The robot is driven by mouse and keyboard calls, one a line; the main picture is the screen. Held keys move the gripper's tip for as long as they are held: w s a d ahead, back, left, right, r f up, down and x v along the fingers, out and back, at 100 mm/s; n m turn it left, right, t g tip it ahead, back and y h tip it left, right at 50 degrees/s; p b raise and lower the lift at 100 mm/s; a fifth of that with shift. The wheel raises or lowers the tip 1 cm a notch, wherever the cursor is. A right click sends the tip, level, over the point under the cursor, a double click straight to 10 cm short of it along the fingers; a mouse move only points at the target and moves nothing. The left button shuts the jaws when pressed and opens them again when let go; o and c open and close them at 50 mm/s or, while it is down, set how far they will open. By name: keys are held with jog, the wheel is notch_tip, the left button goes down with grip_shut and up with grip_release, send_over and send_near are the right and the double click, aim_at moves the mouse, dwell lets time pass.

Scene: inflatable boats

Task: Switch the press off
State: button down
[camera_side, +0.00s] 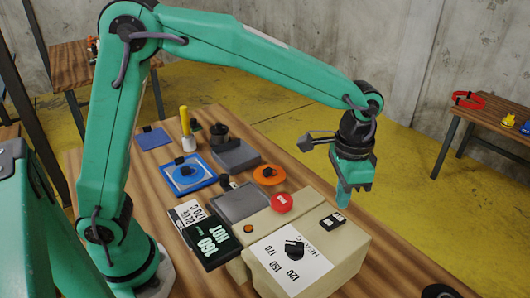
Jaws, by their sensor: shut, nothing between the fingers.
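The press is a beige box (345,262) near the front of the wooden table. Its top carries a white panel with a black knob (294,249) and heat numbers. A small black switch (333,221) sits at the right of the top; I cannot tell which way it is set. A red round part (281,203) sits at the box's back edge. My gripper (343,203) points down, shut and empty, in line with the back right corner, just behind the switch in the picture. I cannot tell whether its tips touch anything.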

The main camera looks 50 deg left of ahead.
aim_at(336, 216)
jog(key=shift+r, duration=1.85)
jog(key=s+a+r+n+t, duration=0.1)
jog(key=s+a+r+n, duration=0.1)
jog(key=s+a+r, duration=0.3)
jog(key=s+a+n+t, duration=0.1)
jog(key=s+a+t, duration=0.15)
jog(key=a, duration=0.45)
jog(key=s+a+f+n+t, duration=0.1)
jog(key=s+a+n+t, duration=0.1)
jog(key=s+a, duration=0.6)
jog(key=shift+s+f+n, duration=0.35)
jog(key=shift+s+n, duration=0.15)
jog(key=shift+s, duration=0.6)
